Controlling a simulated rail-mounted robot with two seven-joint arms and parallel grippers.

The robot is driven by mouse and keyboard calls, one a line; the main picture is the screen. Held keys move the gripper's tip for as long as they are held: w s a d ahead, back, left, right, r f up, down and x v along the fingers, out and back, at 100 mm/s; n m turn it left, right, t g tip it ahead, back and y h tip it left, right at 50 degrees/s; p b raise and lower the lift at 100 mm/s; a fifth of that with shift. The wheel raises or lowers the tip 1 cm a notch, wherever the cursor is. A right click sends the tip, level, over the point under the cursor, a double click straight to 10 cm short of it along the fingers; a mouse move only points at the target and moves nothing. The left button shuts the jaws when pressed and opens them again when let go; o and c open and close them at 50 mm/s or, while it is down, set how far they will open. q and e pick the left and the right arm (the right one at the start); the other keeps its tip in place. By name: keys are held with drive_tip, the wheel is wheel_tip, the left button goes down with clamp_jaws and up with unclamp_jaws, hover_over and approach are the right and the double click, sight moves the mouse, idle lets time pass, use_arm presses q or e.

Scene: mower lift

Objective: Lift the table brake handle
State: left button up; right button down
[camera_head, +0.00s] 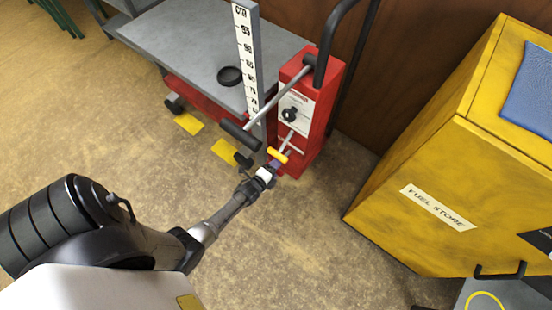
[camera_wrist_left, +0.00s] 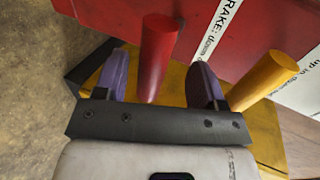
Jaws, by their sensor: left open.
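The red handle (camera_wrist_left: 157,55), beside a white label on the red panel reading "BRAKE: down…", shows in the left wrist view. My left gripper (camera_head: 271,168) is open near the column's base. In the left wrist view its two purple-padded fingers stand on either side of the red handle, with gaps showing. A yellow handle (camera_wrist_left: 265,80) lies just outside the right finger; it also shows in the head view (camera_head: 278,155). I cannot make out the red handle in the head view, where the gripper is in the way. My right gripper is not in view.
The red column (camera_head: 318,110) carries a bar with a black grip (camera_head: 240,134) above my gripper. The grey lift table (camera_head: 200,50), with an upright scale (camera_head: 246,50), stands behind. A yellow fuel store cabinet (camera_head: 400,190) is at right. The floor in front is clear.

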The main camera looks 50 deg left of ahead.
use_arm(q)
drive_tip(key=p+v, duration=0.4)
drive_tip(key=v, duration=0.8)
drive_tip(key=shift+s+p, duration=0.25)
drive_tip(key=shift+p, duration=0.05)
drive_tip(key=shift+d, duration=0.15)
